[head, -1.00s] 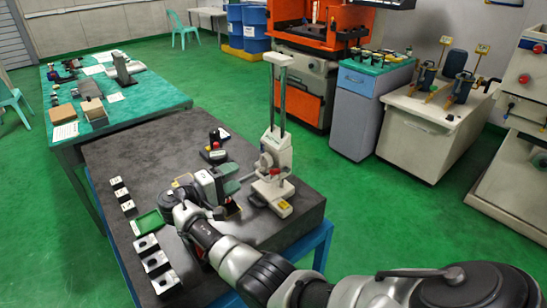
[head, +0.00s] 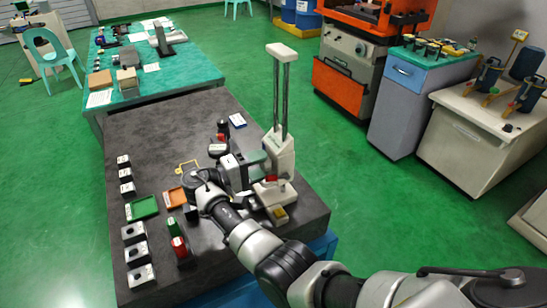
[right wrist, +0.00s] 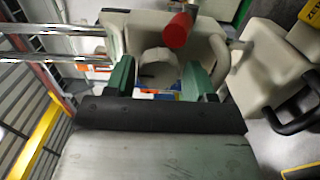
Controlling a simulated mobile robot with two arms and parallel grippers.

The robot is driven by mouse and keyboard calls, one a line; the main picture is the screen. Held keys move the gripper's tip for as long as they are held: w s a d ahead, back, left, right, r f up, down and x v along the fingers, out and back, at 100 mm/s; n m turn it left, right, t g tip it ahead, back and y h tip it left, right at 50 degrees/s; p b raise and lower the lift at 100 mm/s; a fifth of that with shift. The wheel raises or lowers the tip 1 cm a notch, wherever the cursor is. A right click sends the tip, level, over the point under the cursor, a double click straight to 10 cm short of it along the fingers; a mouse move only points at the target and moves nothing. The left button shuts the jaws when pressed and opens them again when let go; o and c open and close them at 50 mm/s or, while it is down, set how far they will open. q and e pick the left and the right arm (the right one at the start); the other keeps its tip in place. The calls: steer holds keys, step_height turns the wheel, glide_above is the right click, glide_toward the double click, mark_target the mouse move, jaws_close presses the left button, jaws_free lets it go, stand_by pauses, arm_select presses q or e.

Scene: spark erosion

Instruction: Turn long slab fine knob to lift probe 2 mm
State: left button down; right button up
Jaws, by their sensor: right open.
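A tall white gauge stand (head: 281,151) with two upright posts stands on the dark slab (head: 150,150), near its right edge. My right gripper (head: 262,166) is at the left side of the stand body, with its green fingertips close to it. In the right wrist view, the open gripper (right wrist: 158,78) has a pale round knob-like part (right wrist: 158,68) between its two green fingers; I cannot tell whether they touch it. The probe cannot be made out. My left gripper is not in view.
A green-topped table (head: 180,75) stands behind. Bare slab lies at the back left.

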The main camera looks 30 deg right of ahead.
steer(key=shift+d, duration=0.1)
steer(key=shift+a, duration=0.2)
steer(key=shift+c, duration=0.6)
steer(key=c, duration=0.5)
steer(key=shift+f+m+b, duration=0.1)
steer(key=shift+m+b, duration=0.2)
steer(key=shift+b, duration=0.35)
steer(key=shift+c, duration=0.2)
steer(key=m+b, duration=0.5)
steer(key=b, duration=0.4)
steer(key=shift+f+b, duration=0.1)
steer(key=shift+b, duration=0.2)
steer(key=shift+r+m+b, duration=0.25)
steer(key=shift+m+b, duration=0.55)
steer(key=shift+b, duration=0.2)
